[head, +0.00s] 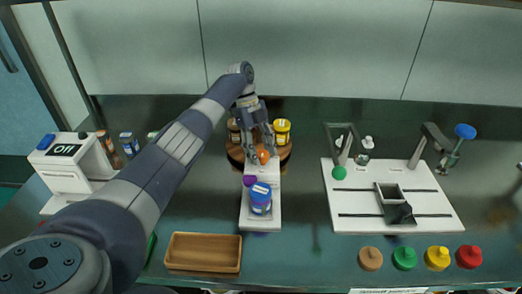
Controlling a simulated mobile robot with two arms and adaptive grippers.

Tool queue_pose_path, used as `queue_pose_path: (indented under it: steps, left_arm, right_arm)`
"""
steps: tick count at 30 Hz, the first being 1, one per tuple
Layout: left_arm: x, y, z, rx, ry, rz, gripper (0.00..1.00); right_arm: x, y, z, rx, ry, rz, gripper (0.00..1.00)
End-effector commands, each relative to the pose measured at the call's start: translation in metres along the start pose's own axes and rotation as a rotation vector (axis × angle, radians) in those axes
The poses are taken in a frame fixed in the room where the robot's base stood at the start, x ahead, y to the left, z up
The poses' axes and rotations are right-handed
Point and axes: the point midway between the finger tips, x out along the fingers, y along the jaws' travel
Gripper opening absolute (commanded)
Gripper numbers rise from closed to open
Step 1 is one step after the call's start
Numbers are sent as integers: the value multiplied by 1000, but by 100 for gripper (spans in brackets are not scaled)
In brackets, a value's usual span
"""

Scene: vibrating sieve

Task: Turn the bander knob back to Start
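My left gripper (258,148) points down over the far end of a narrow white device (248,213) in the middle of the counter. A small orange knob-like part (263,157) shows at its fingertips. I cannot tell whether the fingers are shut on it or only beside it. A blue-lidded jar (260,199) stands on the near part of this device, with a purple part (249,181) behind it. No Start marking is readable, and I cannot tell for sure which part is the bander knob. My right gripper is not in view.
A round wooden stand with a yellow-lidded jar (282,131) is behind the gripper. A wooden tray (203,252) lies in front. A white board with clamps (435,208) and several coloured lids (404,258) are right. A white machine reading Off (72,163) is left.

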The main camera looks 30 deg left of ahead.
Motion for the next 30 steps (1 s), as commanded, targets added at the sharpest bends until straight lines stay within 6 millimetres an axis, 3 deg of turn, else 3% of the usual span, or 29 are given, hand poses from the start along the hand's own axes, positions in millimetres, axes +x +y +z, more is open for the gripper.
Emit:
queue_pose_path:
  steps: [11,21,30]
  left_arm:
    - [-6,-1,0,-1,0,-5,54]
    - [-58,-2,-1,-1,1,-4,54]
    - [-75,0,0,0,0,-1,54]
  right_arm:
    - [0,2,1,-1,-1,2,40]
    - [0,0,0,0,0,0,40]
    - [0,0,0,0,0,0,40]
